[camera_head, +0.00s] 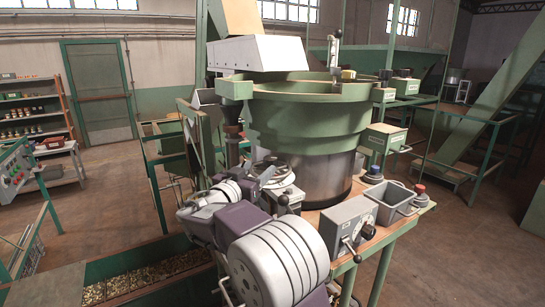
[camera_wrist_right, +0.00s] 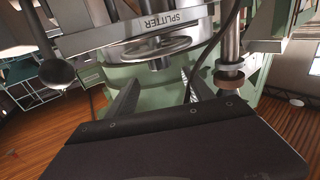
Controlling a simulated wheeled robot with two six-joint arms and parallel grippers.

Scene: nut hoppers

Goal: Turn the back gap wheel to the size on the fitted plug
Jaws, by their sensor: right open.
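A spoked metal handwheel (camera_wrist_right: 157,47) sits below a plate marked SPLITTER (camera_wrist_right: 160,22) in the right wrist view. In the head view a pale wheel (camera_head: 275,167) stands beside the big green bowl. I cannot tell for sure that it is the back gap wheel. My right gripper (camera_wrist_right: 163,88) is open, its two fingers apart below the handwheel in the wrist picture, with nothing seen between them. In the head view the right gripper (camera_head: 262,178) is close to the pale wheel and partly hidden by my arm. I cannot make out a fitted plug or size marking. My left gripper is not seen.
The green bowl (camera_head: 308,125) rises behind the wheel. A grey control box (camera_head: 350,227) with a dial and lever and a grey bin (camera_head: 394,202) stand at the right. A dark ball knob (camera_wrist_right: 54,73) and a vertical post (camera_wrist_right: 231,45) flank the handwheel.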

